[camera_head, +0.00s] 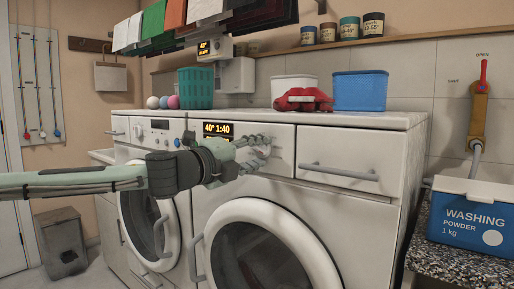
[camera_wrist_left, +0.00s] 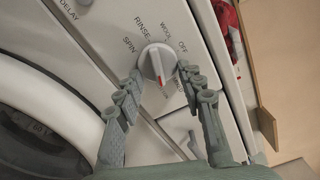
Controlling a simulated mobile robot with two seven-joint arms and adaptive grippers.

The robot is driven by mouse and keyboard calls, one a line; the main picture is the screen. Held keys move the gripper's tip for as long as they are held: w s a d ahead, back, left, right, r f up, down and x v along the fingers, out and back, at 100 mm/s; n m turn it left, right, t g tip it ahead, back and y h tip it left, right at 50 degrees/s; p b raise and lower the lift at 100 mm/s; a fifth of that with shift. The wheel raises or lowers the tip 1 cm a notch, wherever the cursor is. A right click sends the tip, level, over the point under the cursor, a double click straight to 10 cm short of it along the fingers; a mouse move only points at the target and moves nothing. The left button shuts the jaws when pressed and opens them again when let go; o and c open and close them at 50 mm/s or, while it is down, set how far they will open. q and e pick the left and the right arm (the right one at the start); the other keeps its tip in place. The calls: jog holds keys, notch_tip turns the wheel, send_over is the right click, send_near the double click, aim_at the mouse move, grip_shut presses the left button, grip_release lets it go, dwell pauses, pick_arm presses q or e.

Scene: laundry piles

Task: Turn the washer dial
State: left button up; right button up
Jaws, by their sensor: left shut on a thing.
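The washer dial (camera_wrist_left: 157,64) is a round white knob with a raised grip on the front washer's panel. Labels SPIN, RINSE, WOOL and OFF run around it, and others are partly covered by my fingers. A red mark shows at the lower end of its grip in the left wrist view. My left gripper (camera_wrist_left: 160,73) has a fingertip on either side of the dial and is shut on it. In the head view my left gripper (camera_head: 258,148) is at the panel and mostly hides the dial. The display (camera_head: 218,129) beside it reads 40° 1:40. My right gripper is not in view.
The round washer door (camera_head: 290,222) is below my gripper. A drawer handle (camera_head: 338,172) sticks out to the right. A second machine (camera_head: 160,126) stands at left. A red cloth (camera_head: 302,100) and a blue basket (camera_head: 360,90) sit on top. A washing powder box (camera_head: 470,225) is at right.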

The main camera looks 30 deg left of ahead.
pick_arm(q)
jog(key=shift+m+p, duration=0.3)
jog(key=shift+m, duration=0.9)
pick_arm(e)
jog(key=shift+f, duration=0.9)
pick_arm(q)
jog(key=shift+a, duration=0.1)
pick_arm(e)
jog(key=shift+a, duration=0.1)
pick_arm(q)
jog(key=o, duration=1.2)
jog(key=shift+f, duration=0.1)
jog(key=shift+c, duration=0.2)
jog(key=shift+s, duration=0.5)
jog(key=s, duration=1.1)
jog(key=shift+a, duration=0.45)
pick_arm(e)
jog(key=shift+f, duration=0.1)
